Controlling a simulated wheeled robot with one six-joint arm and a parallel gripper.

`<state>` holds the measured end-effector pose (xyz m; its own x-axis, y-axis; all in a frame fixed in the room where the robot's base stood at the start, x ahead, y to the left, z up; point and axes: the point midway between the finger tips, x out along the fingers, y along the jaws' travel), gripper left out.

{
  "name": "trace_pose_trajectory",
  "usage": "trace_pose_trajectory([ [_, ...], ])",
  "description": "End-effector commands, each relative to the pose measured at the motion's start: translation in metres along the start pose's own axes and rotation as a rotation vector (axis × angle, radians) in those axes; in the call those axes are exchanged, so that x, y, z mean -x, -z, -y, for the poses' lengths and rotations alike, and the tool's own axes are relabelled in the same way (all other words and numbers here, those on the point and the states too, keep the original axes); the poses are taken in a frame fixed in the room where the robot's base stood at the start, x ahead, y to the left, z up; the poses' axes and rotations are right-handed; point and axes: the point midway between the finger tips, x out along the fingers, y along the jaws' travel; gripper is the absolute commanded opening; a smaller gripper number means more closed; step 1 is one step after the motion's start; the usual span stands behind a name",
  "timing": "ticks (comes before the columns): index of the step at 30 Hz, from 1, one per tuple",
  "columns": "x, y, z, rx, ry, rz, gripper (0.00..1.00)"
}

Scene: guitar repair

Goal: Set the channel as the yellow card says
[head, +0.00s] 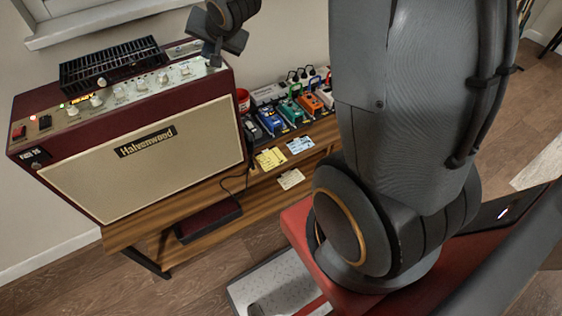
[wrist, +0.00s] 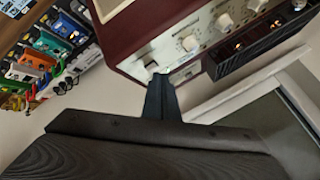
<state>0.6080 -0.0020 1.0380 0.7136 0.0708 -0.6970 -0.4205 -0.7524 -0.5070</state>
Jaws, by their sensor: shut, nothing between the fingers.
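The amplifier (head: 140,160) is dark red with a cream front and stands on a wooden bench. Its control panel (head: 115,93) carries several white knobs along the top front edge. My gripper (head: 213,62) is at the panel's right end. In the wrist view my gripper (wrist: 160,80) is shut and empty, with its tips over the panel beside a white knob (wrist: 190,43) and a small plate (wrist: 186,72). Whether the tips touch the panel I cannot tell. The yellow card (head: 270,158) lies on the bench's front edge; its writing is too small to read.
A black slatted grille (head: 110,67) stands on top of the amplifier. Several coloured pedals (head: 290,108) with cables stand right of it. A pale blue card (head: 301,144) and a cream card (head: 291,179) are near the yellow one. A dark footswitch (head: 208,221) sits below.

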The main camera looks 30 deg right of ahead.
Motion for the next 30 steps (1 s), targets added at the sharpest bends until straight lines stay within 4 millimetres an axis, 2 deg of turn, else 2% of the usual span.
trace_pose_trajectory([
  [17,-0.003,-0.002,-0.002,0.0,0.0,0.0,0.0],
  [30,0.007,0.005,0.005,0.0,0.0,0.0,0.0],
])
